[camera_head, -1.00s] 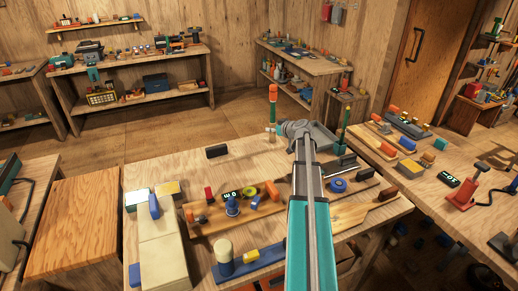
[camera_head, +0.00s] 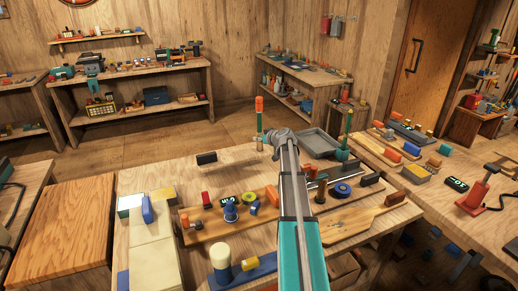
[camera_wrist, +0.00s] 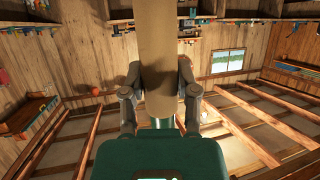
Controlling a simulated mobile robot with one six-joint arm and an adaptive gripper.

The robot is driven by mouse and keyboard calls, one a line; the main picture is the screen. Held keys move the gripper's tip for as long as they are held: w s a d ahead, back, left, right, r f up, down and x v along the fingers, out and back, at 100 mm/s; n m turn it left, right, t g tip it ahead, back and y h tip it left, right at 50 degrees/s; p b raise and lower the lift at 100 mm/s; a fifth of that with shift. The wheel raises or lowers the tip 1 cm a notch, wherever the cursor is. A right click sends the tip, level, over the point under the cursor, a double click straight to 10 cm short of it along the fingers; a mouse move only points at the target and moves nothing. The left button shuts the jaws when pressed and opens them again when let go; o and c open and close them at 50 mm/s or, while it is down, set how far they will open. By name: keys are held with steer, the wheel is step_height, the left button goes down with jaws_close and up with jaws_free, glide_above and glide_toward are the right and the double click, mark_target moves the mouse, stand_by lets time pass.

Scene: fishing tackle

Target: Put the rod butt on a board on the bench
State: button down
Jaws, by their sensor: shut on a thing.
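My gripper (camera_head: 268,138) is shut on the rod butt (camera_head: 259,104), which stands upright above the far edge of the bench (camera_head: 150,178). The rod butt has an orange top and a green part lower down in the head view. In the wrist view it is a tan cylinder (camera_wrist: 160,60) between my fingers (camera_wrist: 160,100). A long wooden board (camera_head: 190,238) carrying small tackle lies on the bench. A paddle-shaped wooden board (camera_head: 370,217) lies to its right, and a blue board (camera_head: 262,270) nearer. My arm hides part of the bench.
A black block (camera_head: 206,158) stands at the back left of the bench. A grey tray (camera_head: 322,152) and a green upright post (camera_head: 347,125) are at the back right. A side bench (camera_head: 440,195) with tackle stands right.

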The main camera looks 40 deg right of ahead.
mark_target(259, 144)
steer(key=shift+w, duration=0.1)
stand_by(0.3)
steer(key=shift+w+f+b, duration=0.35)
steer(key=shift+f+b, duration=0.25)
steer(key=shift+b, duration=0.05)
step_height(259, 144, down, 3)
steer(key=b, duration=0.2)
steer(key=shift+r+b, duration=0.1)
steer(key=shift+b, duration=0.25)
steer(key=shift+c, duration=1.8)
jaws_free()
